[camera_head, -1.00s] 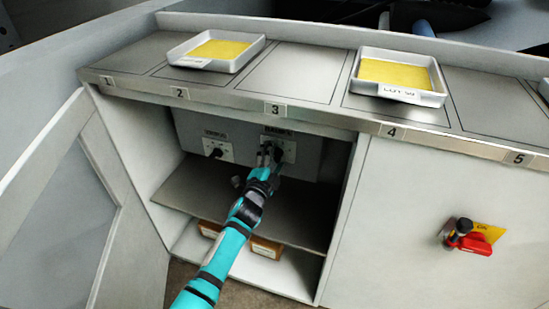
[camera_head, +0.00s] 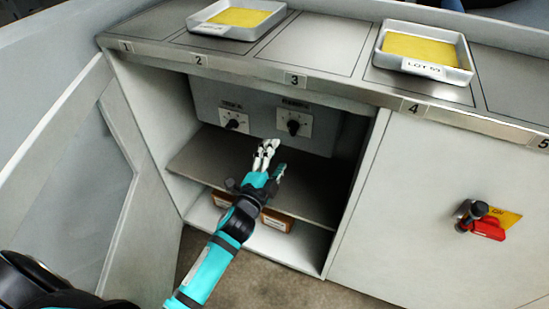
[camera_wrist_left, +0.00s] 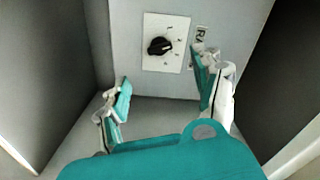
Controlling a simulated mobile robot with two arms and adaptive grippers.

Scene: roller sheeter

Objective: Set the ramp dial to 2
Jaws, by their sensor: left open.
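The ramp dial (camera_head: 293,123) is a black knob on a white plate, on the grey back panel inside the open cabinet, the right one of two dials. It also shows in the left wrist view (camera_wrist_left: 159,46), where a partly hidden label starting "RA" stands to its right. My right gripper is not in view.
A second dial (camera_head: 233,121) sits left of the ramp dial. A shelf (camera_head: 200,157) lies below, with brown boxes (camera_head: 277,220) under it. An open door (camera_head: 75,165) stands left. A red switch (camera_head: 488,229) is on the right panel. Trays stand on the counter above.

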